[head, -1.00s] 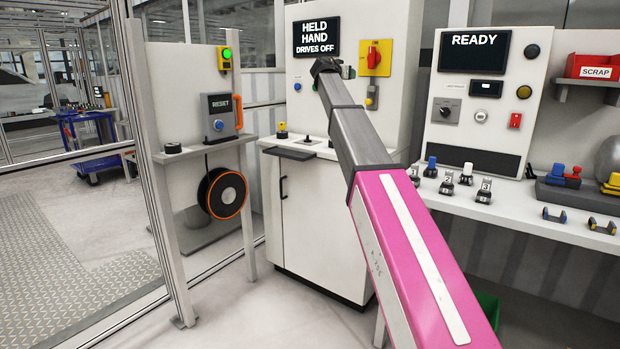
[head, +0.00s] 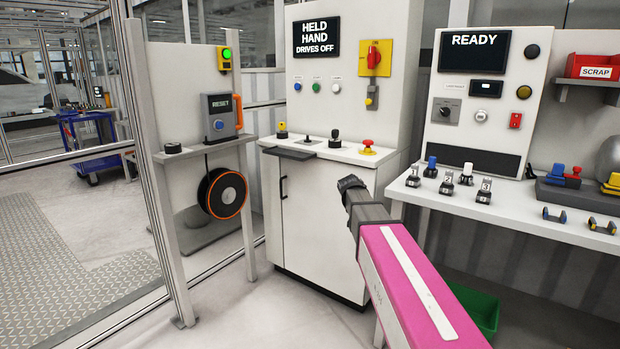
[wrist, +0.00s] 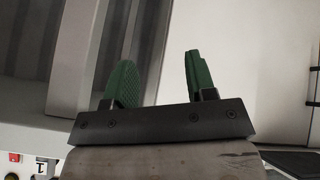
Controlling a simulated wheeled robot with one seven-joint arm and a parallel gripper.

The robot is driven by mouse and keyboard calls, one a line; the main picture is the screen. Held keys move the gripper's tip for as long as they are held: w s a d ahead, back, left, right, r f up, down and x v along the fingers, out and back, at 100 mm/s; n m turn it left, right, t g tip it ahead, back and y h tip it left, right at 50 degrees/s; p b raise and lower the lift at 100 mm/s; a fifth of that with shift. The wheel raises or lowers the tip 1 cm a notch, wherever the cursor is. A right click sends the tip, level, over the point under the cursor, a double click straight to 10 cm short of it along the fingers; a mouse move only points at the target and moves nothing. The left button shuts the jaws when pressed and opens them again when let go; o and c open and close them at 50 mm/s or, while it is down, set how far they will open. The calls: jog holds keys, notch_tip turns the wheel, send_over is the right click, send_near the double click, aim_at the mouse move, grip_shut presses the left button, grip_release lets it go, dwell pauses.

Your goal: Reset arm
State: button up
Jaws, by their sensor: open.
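My arm, pink with a grey end section, reaches up from the bottom of the head view toward the white control cabinet (head: 318,225). Its end is low, in front of the cabinet's right side; the fingers are not visible there. In the wrist view my gripper (wrist: 157,82) shows two green fingers standing apart with nothing between them. The cabinet screen (head: 313,37) reads "HELD HAND DRIVES OFF". A grey box marked RESET (head: 219,117) with a blue button hangs on the post panel to the left.
The cabinet ledge holds a red emergency button (head: 368,147) and a black joystick (head: 335,138). At right, a bench (head: 505,210) carries several numbered parts below a panel reading READY (head: 474,39). A green bin (head: 475,308) sits beneath. Mesh fencing stands at left.

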jog(key=s+f+n+g+y, duration=0.1)
jog(key=s+f+g+y, duration=0.1)
jog(key=s+f, duration=0.8)
jog(key=s+a+f+n+g+y, duration=0.1)
jog(key=s+f+g+y, duration=0.1)
jog(key=s+f, duration=0.8)
jog(key=s+g, duration=0.1)
jog(key=s, duration=0.7)
jog(key=shift+f+g+y, duration=0.2)
jog(key=shift+g+y, duration=0.1)
jog(key=shift+g, duration=0.1)
jog(key=shift+a, duration=0.1)
